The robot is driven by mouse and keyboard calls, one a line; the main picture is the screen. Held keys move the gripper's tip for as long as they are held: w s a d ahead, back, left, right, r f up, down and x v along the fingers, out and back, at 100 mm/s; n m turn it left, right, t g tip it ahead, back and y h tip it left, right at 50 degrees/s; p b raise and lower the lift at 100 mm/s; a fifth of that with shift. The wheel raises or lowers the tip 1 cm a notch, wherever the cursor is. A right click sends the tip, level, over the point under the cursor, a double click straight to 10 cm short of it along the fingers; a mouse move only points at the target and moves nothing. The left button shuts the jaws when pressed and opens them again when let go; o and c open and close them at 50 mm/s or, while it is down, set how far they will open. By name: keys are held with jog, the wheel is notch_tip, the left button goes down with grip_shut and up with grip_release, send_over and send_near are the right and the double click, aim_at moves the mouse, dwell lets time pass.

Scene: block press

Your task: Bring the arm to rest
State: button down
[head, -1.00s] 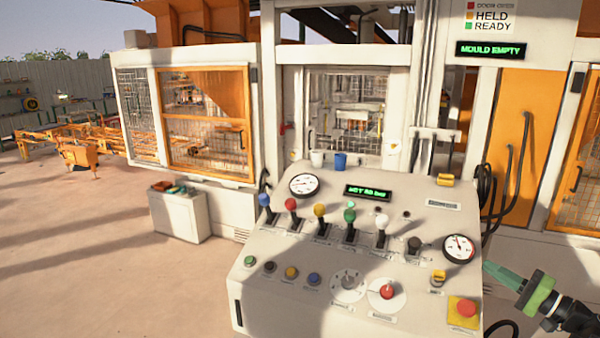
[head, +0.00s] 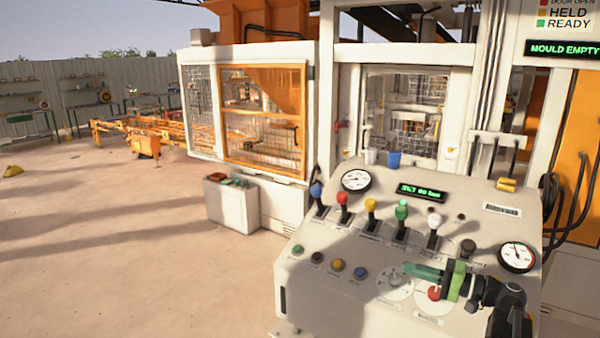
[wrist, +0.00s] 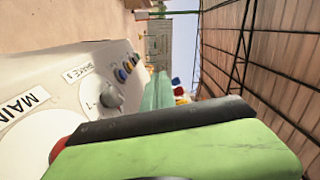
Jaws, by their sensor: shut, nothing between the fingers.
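My gripper (head: 424,271) is shut and empty, at the lower right of the head view. Its green fingers point left, above the lower right part of the sloping control panel (head: 330,277). It hides part of the panel, including some of the area around the red knob (head: 434,293). Whether it touches the panel I cannot tell. In the wrist view the teal fingers (wrist: 157,92) point away from the camera, beyond a black and light green part of my gripper. The panel lies to their left there.
The panel carries several coloured levers, such as the white one (head: 433,228), two gauges and small buttons. Behind it stands the press with an orange-framed mesh door (head: 262,120). A sign reads MOULD EMPTY (head: 564,48). A pale box (head: 232,204) stands left; open floor (head: 110,250) lies beyond.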

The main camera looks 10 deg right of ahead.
jog(key=a+f+n+g+h+b, duration=0.1)
jog(key=a+f+n+g, duration=0.15)
jog(key=a+f, duration=0.55)
jog(key=s+a+f+n+g+h+b, duration=0.1)
jog(key=a+f+g, duration=0.3)
jog(key=a, duration=0.9)
jog(key=a+f+n+g+h, duration=0.15)
jog(key=a+f+g, duration=0.3)
jog(key=a, duration=0.55)
jog(key=s+f+n+h+b, duration=0.1)
jog(key=s+f+h, duration=0.45)
jog(key=f, duration=0.35)
jog(key=d+f+h, duration=0.1)
jog(key=d+h, duration=0.3)
jog(key=d, duration=0.4)
jog(key=shift+f+m+h, duration=0.2)
jog(key=shift+m+h, duration=0.1)
jog(key=shift+h, duration=0.1)
